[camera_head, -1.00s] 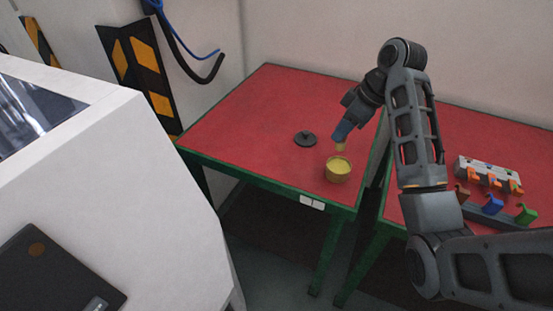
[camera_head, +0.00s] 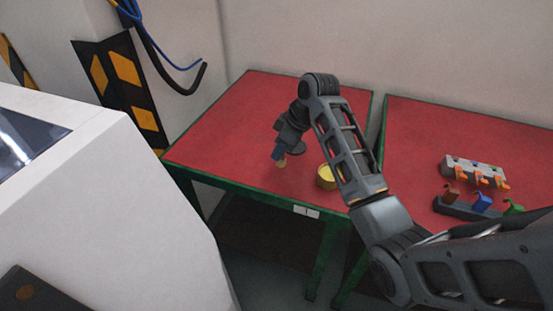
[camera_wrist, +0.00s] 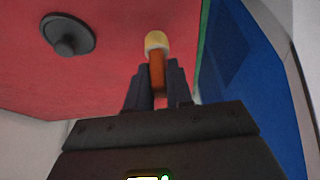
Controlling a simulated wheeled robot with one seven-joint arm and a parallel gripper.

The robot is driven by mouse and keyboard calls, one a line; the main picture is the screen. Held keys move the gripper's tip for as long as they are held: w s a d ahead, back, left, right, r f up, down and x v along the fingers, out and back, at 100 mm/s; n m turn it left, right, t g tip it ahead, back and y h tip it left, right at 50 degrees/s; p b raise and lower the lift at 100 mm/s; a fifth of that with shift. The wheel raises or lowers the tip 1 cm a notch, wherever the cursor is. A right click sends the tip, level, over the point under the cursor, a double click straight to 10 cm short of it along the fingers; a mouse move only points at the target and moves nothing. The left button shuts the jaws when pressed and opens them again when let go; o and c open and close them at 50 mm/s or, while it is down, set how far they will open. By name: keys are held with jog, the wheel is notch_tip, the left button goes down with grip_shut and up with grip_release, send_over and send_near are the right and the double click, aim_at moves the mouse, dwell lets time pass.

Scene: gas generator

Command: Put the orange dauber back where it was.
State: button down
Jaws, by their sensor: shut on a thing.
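My gripper (camera_head: 279,155) is over the left red table (camera_head: 215,130). In the wrist view my gripper (camera_wrist: 160,85) is shut on the orange dauber (camera_wrist: 157,75), whose pale yellow tip (camera_wrist: 157,42) points away from the fingers. An open round pot (camera_head: 325,182) with yellow contents stands to the right of the gripper. A black lid-like disc with a knob (camera_wrist: 66,36) lies on the table and is partly hidden behind the gripper in the head view.
On the right table, a dark holder (camera_head: 452,209) carries brown, blue (camera_head: 482,202) and green pieces. A grey rack (camera_head: 488,168) with several orange pieces stands behind it. A white machine (camera_head: 120,200) stands at the left. A gap separates the tables. The left table's back is clear.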

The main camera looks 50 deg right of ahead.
jog(key=shift+w+a+f, duration=0.35)
jog(key=shift+w+f, duration=0.05)
jog(key=shift+f+p, duration=0.35)
jog(key=shift+f, duration=1.55)
jog(key=shift+f, duration=0.1)
jog(key=c, duration=1)
grip_release()
